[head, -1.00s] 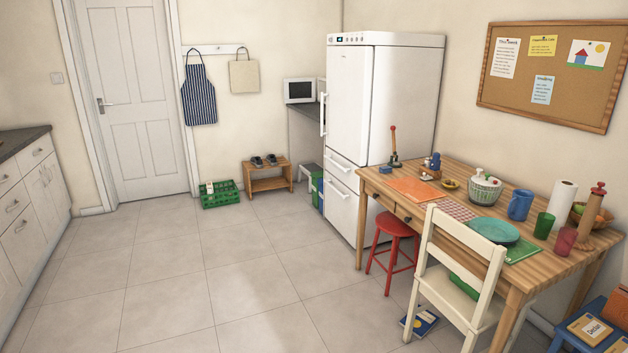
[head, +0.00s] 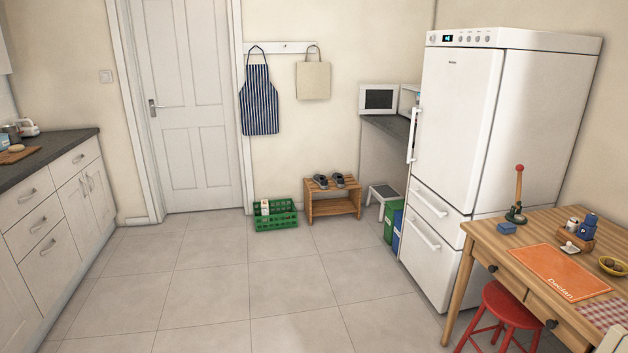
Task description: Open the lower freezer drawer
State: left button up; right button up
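The white fridge-freezer (head: 458,115) stands against the right wall, with a tall upper door and two drawers below it. The lower freezer drawer (head: 428,268) is shut, flush with the front, and has a slanted white bar handle (head: 422,234) near its top. The upper freezer drawer (head: 436,210) is shut too, with its own bar handle (head: 430,203). The tall door has an upright handle (head: 412,135). Neither of my grippers shows in the head view.
A wooden table (head: 487,240) stands right of and in front of the freezer, with a red stool (head: 511,303) by it. Green and blue bins (head: 393,223) stand just beyond the freezer. A green crate (head: 276,220) and wooden shoe bench (head: 333,203) are at the back. Tiled floor (head: 255,295) is clear.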

aim_at(432, 262)
jog(key=i+j+z, duration=0.1)
jog(key=i, duration=0.8)
jog(key=i+j, duration=0.15)
jog(key=i, duration=0.75)
jog(key=l+z, duration=0.05)
